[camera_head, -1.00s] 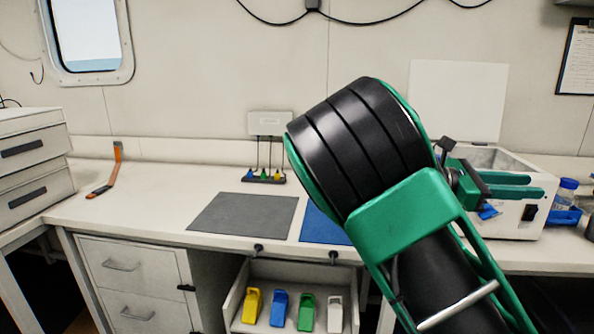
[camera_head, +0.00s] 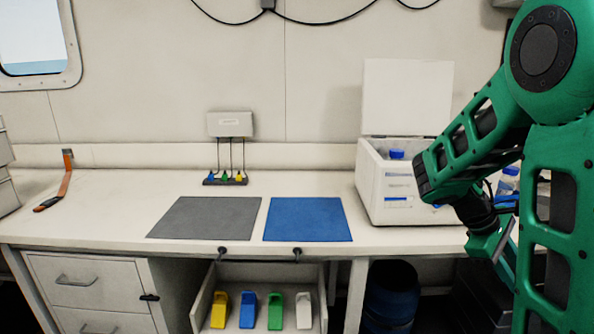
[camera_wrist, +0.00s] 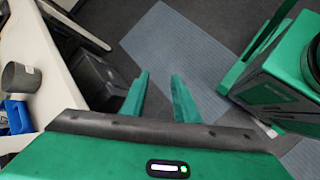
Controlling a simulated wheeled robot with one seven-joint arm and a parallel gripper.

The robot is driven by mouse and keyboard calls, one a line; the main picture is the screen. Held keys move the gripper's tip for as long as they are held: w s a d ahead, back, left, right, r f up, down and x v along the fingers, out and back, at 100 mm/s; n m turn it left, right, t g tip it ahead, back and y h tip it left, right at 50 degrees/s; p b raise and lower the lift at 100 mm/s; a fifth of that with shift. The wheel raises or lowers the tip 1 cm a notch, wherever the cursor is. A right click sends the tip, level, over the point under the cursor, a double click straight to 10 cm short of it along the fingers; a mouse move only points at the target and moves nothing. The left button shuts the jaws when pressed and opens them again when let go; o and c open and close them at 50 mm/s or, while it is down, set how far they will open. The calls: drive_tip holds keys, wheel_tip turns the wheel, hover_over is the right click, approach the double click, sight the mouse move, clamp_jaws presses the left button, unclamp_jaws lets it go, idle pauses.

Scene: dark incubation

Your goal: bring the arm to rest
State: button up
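My gripper (camera_wrist: 159,88) is open in the wrist view, with its two green fingers apart and nothing between them. Below it there is dark floor with a grey-blue mat (camera_wrist: 175,50). In the head view my green arm is folded at the right side, and the gripper (camera_head: 503,252) hangs low in front of the bench's front edge, partly covered by arm links. It touches nothing that I can see.
The white bench (camera_head: 110,205) carries a grey mat (camera_head: 205,217), a blue mat (camera_head: 307,219) and an open white box (camera_head: 397,190) with a blue-capped bottle (camera_head: 397,154). An open drawer (camera_head: 268,274) holds yellow, blue, green and white items. A grey cup (camera_wrist: 19,77) stands at the wrist view's left.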

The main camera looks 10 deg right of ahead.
drive_tip(key=s+a+m+t+y, duration=0.3)
drive_tip(key=s+a+m+y, duration=0.4)
drive_tip(key=s+a+m, duration=0.4)
drive_tip(key=s+a, duration=0.2)
drive_tip(key=a, duration=0.1)
drive_tip(key=shift+s+a+f+t, duration=0.2)
drive_tip(key=shift+t, duration=0.1)
drive_tip(key=shift+w+d+f, duration=0.1)
drive_tip(key=shift+w+f, duration=0.15)
drive_tip(key=shift+w, duration=0.35)
